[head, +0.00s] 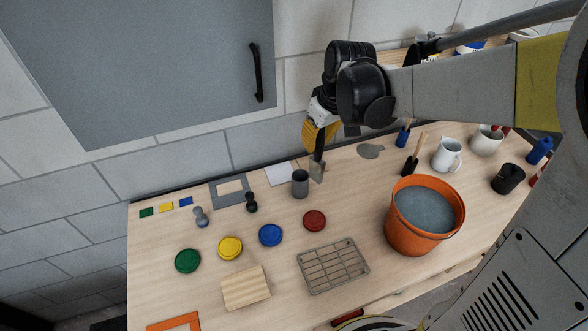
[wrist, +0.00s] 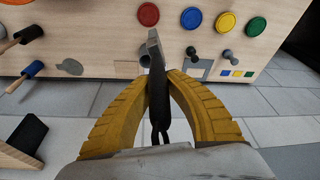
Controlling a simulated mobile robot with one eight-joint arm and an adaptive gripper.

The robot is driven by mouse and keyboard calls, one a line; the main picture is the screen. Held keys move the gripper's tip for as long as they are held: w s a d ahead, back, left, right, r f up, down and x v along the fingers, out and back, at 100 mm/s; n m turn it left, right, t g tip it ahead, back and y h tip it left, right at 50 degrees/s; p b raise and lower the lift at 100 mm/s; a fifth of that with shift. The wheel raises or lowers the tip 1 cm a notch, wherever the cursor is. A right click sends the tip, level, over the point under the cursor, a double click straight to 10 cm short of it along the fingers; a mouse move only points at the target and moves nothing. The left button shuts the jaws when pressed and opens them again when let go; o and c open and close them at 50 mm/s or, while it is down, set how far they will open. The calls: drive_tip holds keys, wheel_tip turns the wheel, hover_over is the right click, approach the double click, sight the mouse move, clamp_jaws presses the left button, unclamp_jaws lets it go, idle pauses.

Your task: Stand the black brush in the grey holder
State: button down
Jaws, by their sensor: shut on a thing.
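My gripper (head: 319,150) has yellow fingers and hangs over the back of the bench. It is shut on the black brush (wrist: 158,105), a dark-handled tool with a flat, pale grey end (head: 317,172). The brush points down, and its pale end is low near the bench. The grey holder (head: 300,183), an upright cup, stands on the bench just left of that end in the head view. The brush is beside the holder, not inside it. Whether they touch is unclear. In the wrist view the brush hides part of the area around the holder.
An orange bucket (head: 403,237) of water stands to the right. Red (head: 314,220), blue (head: 270,235), yellow and green lids lie in front, with a wire rack (head: 333,265). Small black (head: 251,203) and silver pieces stand left. Wooden-handled tools and mugs are at right.

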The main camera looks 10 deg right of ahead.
drive_tip(key=shift+w, duration=0.1)
idle(0.3)
drive_tip(key=w+f+m+h, duration=0.1)
drive_tip(key=w+f+m, duration=0.55)
drive_tip(key=w, duration=0.85)
wheel_tip(320, 180, down, 15)
drive_tip(key=n+b, duration=0.2)
drive_tip(key=b, duration=0.7)
drive_tip(key=shift+d+b, duration=0.15)
drive_tip(key=shift+b, duration=0.25)
drive_tip(key=shift+w, duration=0.1)
drive_tip(key=c, duration=1.4)
unclamp_jaws()
drive_tip(key=v, duration=1.2)
drive_tip(key=shift+s, duration=0.25)
